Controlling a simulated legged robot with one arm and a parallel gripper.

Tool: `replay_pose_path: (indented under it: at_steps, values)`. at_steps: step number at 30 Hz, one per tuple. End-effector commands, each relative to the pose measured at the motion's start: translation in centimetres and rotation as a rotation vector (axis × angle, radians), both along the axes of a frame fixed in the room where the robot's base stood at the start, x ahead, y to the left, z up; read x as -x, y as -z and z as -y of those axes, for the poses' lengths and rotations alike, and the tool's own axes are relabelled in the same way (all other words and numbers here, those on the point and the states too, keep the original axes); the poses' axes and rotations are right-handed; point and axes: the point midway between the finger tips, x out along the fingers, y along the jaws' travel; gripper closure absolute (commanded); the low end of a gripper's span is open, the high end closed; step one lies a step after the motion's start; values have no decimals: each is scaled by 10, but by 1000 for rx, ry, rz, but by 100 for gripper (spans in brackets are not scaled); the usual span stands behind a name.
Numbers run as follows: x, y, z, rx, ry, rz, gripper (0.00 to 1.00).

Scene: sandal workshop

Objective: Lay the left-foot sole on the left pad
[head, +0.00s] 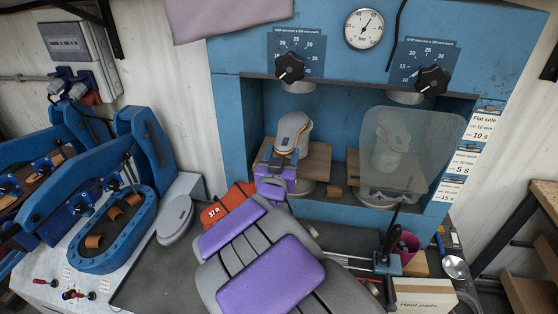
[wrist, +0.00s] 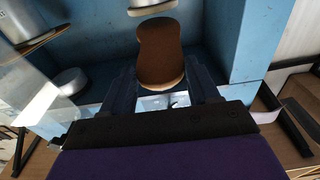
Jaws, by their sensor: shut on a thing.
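My gripper (head: 274,184) reaches into the left bay of the blue press. It is shut on the left-foot sole (head: 293,128), which has a pale grey top and an orange-tan rim. In the wrist view the sole shows as a brown shape (wrist: 160,52) standing out beyond my gripper (wrist: 162,84), its near end between the dark fingers. The sole is over the left pad's place, above a wooden board (head: 317,160). It hides most of the left pad, and I cannot tell whether they touch.
A clear guard (head: 440,150) covers the right bay, where a similar foot-shaped piece (head: 392,130) stands. The bay walls are close on both sides. An orange-red piece marked 37 R (head: 225,206) and a grey oval piece (head: 175,218) lie left of my arm. A Heel pads box (head: 425,295) stands at right.

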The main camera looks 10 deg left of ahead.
Motion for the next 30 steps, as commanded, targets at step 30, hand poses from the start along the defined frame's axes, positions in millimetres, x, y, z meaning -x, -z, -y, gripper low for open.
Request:
replay_pose_path:
  at_steps: [30]
  values:
    - [-91, 7, 4, 0, 2, 0, 63]
